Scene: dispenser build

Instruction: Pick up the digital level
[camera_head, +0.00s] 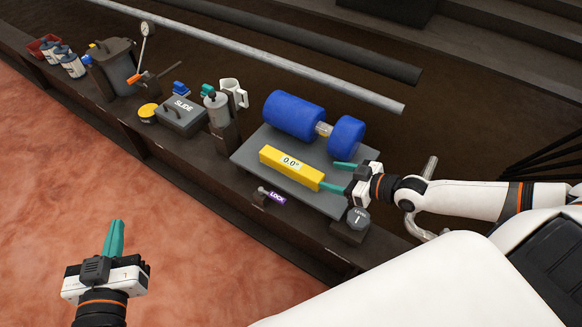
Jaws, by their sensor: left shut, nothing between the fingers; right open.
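The digital level (291,167) is a long yellow block with a display reading 0.0°. It lies on a grey plate (252,158) in front of a blue roller. My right gripper (334,176) comes in from the right at the level's right end. Its teal fingers are apart; the lower one is close to that end, and I cannot tell whether it touches. The level is not between the fingers. My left gripper (114,238) is shut and empty, over the reddish floor at the lower left, far from the level.
A blue roller (293,115) with a second blue end stands behind the level. A purple LOCK tag (277,198) and a dark LEVEL block (357,218) sit at the plate's front. A grey SLIDE box (181,117), a white mug (234,91) and a grey pot (113,62) stand further left.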

